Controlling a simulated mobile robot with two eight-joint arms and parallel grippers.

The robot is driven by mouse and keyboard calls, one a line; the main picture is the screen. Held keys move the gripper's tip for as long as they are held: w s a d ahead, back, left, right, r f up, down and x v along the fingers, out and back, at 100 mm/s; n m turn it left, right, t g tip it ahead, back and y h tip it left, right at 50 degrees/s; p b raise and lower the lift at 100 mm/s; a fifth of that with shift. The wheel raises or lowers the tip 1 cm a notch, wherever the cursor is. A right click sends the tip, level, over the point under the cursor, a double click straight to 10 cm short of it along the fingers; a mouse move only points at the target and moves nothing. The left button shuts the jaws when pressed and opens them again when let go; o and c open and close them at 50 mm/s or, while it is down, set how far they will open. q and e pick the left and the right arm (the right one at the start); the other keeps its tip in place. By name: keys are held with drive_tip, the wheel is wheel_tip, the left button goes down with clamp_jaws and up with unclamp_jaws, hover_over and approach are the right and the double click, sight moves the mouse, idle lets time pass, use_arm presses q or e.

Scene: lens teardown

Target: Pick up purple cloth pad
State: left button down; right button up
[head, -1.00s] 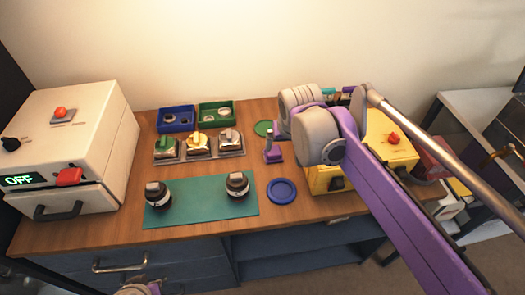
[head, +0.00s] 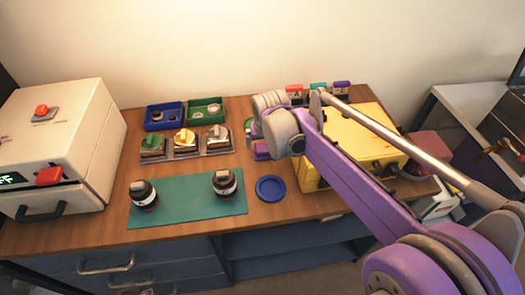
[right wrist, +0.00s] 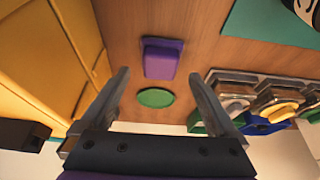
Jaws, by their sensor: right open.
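The purple cloth pad (right wrist: 161,60) lies on the wooden table in the right wrist view, ahead of my right gripper and roughly centred between the finger lines. In the head view the pad (head: 262,152) shows only in part beside my right arm. My right gripper (right wrist: 165,78) is open and empty, with its two grey fingers spread either side of the pad's line and apart from it. My left gripper is not in view; only a bit of my left arm may show at the bottom edge.
A green disc (right wrist: 155,97) lies beside the pad. A blue disc (head: 270,188) and green mat (head: 185,212) with two lenses lie in front.

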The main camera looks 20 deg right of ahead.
sight(263, 148)
drive_tip(key=x, duration=0.2)
drive_tip(key=shift+w+f, duration=0.15)
drive_tip(key=shift+f, duration=0.25)
drive_tip(key=c, duration=1.4)
wheel_tip(263, 148, up, 10)
drive_tip(key=shift+r+p, duration=0.1)
drive_tip(key=shift+p, duration=0.5)
drive_tip(key=shift+c, duration=0.2)
